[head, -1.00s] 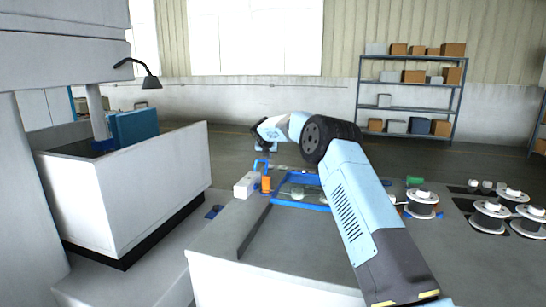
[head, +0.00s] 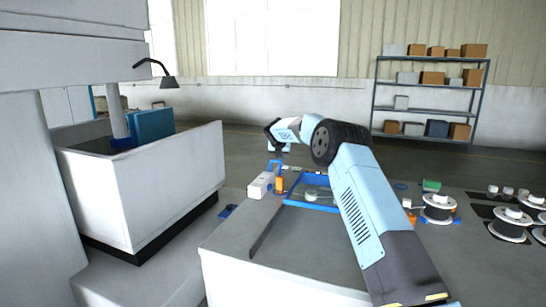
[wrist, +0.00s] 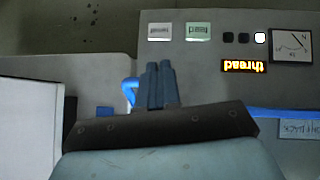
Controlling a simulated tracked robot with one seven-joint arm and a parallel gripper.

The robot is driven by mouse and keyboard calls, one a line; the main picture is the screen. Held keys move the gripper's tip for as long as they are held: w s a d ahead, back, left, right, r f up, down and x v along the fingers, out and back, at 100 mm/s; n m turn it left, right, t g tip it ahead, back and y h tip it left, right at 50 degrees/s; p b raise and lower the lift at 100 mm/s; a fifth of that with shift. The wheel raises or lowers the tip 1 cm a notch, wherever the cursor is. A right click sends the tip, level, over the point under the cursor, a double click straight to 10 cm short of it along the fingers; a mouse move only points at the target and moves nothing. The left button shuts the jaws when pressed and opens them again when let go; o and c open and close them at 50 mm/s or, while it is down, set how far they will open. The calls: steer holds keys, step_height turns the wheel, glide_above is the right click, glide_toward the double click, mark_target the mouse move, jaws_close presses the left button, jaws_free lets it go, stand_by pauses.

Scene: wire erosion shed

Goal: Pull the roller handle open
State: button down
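A small blue loop-shaped handle (head: 274,165), which looks like the roller handle, stands beside an orange cylinder (head: 280,185) near the bench's far left corner in the head view. In the wrist view a blue curved part (wrist: 129,90) shows just left of my fingertips, partly hidden behind them. My gripper (head: 280,145) is above the handle in the head view. In the wrist view my gripper (wrist: 161,68) has its two fingers side by side, with no clear gap and nothing seen between them. Whether it touches the blue part I cannot tell.
A panel with a "thread" display (wrist: 243,66) and a dial (wrist: 291,45) is close to my gripper. A white block (head: 261,186) and a blue frame (head: 312,207) are on the bench. Wire spools (head: 438,207) stand at right, a white tank (head: 165,185) at left.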

step_height(320, 180, up, 10)
steer(key=d, duration=0.1)
steer(key=shift+s, duration=0.3)
steer(key=shift+f, duration=0.1)
